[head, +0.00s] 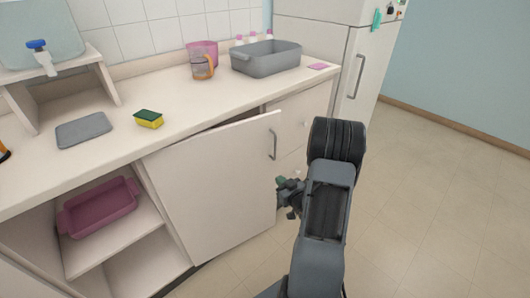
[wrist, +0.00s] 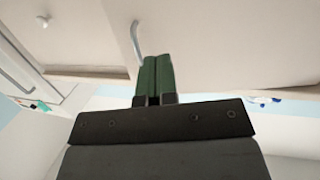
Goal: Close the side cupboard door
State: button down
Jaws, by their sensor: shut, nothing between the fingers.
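The side cupboard door (head: 215,185) is a pale panel under the worktop, standing partly open with its right edge swung out from the cabinet front. A grey bar handle (head: 273,143) is near its upper right corner. My gripper (head: 284,184) is just right of the door's free edge, below the handle; the arm partly hides it. In the wrist view, my gripper's green fingers (wrist: 155,75) are shut together with nothing between them. The handle (wrist: 137,42) shows close beside the fingertips there, in front of the pale door (wrist: 220,40). I cannot tell whether they touch.
An open shelf with a pink tub (head: 100,208) is left of the door. The worktop (head: 185,110) holds a sponge (head: 149,119), a grey mat (head: 84,130), a jug (head: 202,64) and a grey basin (head: 266,60). A fridge (head: 340,60) stands behind. Floor at right is clear.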

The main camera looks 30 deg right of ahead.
aim_at(261, 157)
jog(key=shift+t, duration=0.7)
jog(key=w, duration=1.2)
jog(key=shift+w+d+r, duration=0.2)
jog(key=shift+d+r, duration=0.2)
jog(key=shift+w, duration=0.1)
